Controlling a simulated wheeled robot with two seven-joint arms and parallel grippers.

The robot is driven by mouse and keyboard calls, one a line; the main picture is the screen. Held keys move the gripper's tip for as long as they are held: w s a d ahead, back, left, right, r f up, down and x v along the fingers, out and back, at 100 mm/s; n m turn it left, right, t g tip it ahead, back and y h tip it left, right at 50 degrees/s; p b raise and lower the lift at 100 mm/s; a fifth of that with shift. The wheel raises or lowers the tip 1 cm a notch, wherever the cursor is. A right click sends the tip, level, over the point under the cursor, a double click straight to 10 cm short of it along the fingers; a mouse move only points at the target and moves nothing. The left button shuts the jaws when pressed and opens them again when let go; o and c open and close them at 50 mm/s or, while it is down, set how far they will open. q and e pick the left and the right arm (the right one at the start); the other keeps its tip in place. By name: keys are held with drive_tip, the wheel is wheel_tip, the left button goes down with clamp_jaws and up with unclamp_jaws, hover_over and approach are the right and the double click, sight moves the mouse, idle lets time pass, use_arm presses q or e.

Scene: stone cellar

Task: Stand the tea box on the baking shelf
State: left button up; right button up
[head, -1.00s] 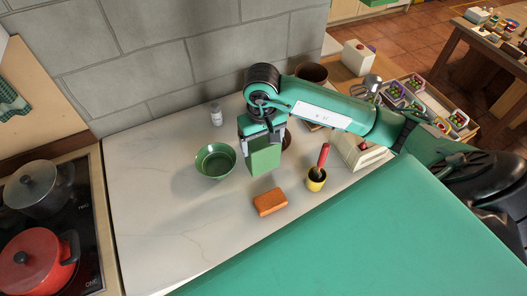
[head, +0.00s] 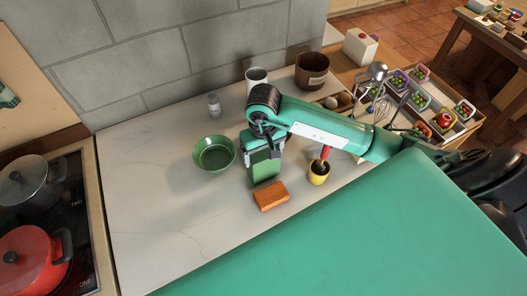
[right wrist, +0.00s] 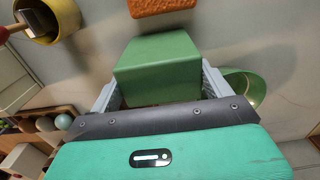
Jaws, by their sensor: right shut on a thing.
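My right gripper (head: 263,145) is shut on a plain green box (head: 265,168), which I take for the tea box. It hangs between the fingers just behind the orange block, and I cannot tell whether its base touches the counter. In the right wrist view, the green box (right wrist: 158,62) sits between the two grey fingers. I cannot make out which surface is the baking shelf. My left gripper is not in view.
On the pale counter (head: 160,225) stand a green bowl (head: 214,153), an orange block (head: 271,196), a yellow pot (head: 318,175), a white shaker (head: 214,105), a white mug (head: 256,76) and a brown pot (head: 312,70). The hob is left; the front-left counter is bare.

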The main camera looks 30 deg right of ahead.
drive_tip(key=o, duration=1.3)
drive_tip(key=shift+w+f, duration=0.1)
drive_tip(key=shift+f, duration=0.1)
drive_tip(key=shift+r, duration=0.15)
